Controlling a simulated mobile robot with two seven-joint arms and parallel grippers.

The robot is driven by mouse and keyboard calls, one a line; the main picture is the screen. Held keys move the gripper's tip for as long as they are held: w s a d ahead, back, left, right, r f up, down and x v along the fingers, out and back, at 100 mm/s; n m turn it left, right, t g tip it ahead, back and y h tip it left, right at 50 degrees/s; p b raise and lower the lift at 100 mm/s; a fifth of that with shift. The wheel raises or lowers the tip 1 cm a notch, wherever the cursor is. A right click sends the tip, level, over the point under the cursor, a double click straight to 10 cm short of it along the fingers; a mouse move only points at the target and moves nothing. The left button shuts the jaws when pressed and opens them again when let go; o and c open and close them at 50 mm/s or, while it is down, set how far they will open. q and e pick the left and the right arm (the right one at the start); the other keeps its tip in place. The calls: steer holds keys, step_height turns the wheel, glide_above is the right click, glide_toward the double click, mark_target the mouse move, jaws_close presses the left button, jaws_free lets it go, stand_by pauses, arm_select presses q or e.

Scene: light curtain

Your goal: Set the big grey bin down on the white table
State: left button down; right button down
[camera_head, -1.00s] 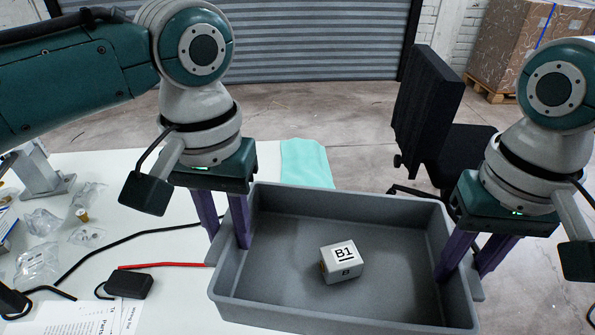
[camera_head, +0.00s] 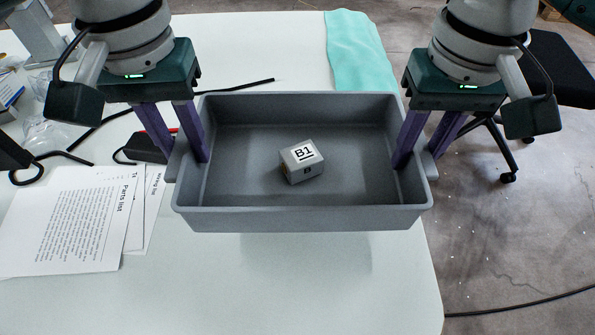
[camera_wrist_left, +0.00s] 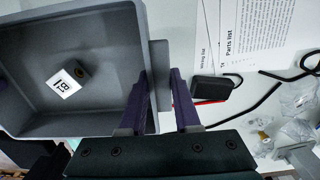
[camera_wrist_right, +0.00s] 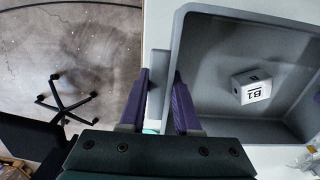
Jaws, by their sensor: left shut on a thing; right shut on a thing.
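The big grey bin (camera_head: 300,217) is level in the head view, held between my two grippers. A shadow lies on the white table (camera_head: 330,300) in front of it, so it looks a little above the top; the exact gap cannot be told. A small box marked B1 (camera_head: 302,161) lies inside on the bin's floor. My left gripper (camera_head: 186,160) is shut on the bin's left wall, also seen in the left wrist view (camera_wrist_left: 160,108). My right gripper (camera_head: 420,163) is shut on its right wall, also seen in the right wrist view (camera_wrist_right: 160,105).
Parts list papers (camera_head: 75,225) lie left of the bin, with a small black box (camera_head: 143,148) and cables behind them. A teal cloth (camera_head: 360,55) lies at the back. The table's right edge runs close beside the bin. A black chair (camera_head: 560,70) stands beyond.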

arm_select(q)
steer(key=shift+a+f, duration=0.1)
arm_select(e)
steer(key=shift+f, duration=0.1)
